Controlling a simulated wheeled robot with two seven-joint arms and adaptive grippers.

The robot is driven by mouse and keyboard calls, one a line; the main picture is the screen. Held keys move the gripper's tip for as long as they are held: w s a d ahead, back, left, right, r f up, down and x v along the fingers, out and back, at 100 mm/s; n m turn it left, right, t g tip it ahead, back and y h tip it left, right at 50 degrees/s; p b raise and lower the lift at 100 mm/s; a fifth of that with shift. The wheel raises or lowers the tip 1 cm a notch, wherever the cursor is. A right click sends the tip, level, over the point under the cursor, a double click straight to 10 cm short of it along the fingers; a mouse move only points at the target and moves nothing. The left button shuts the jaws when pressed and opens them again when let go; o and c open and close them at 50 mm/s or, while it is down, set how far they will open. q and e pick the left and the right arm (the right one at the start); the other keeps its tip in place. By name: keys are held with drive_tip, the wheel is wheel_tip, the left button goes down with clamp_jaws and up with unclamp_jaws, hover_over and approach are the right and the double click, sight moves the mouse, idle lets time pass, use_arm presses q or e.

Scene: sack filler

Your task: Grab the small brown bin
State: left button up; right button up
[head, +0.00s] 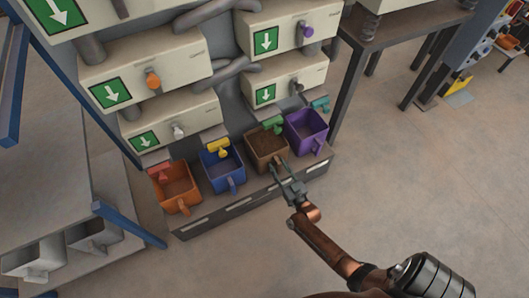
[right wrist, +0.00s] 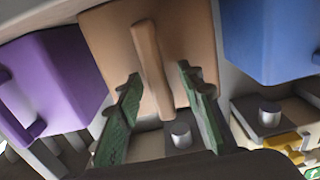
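The small brown bin (head: 263,157) stands on a low grey ledge, between a blue bin and a purple bin. It looks filled with brown material. My right gripper (head: 281,172) is at the bin's front, by its handle. In the right wrist view the tan front of the brown bin (right wrist: 194,38) fills the top middle, and its upright handle (right wrist: 148,60) lies between the two green fingers of my right gripper (right wrist: 157,80). The fingers are apart, with gaps showing beside the handle. My left gripper is not in view.
The purple bin (head: 306,131) and blue bin (head: 223,172) stand close on either side. An orange bin (head: 176,187) is at the far left of the ledge (head: 247,203). Dispenser boxes with green arrow signs hang above. The floor (head: 400,170) to the right is open.

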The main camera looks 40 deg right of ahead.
drive_tip(key=shift+w+d+r, duration=0.1)
drive_tip(key=shift+w, duration=0.15)
drive_tip(key=shift+c, duration=0.2)
clamp_jaws()
idle(0.4)
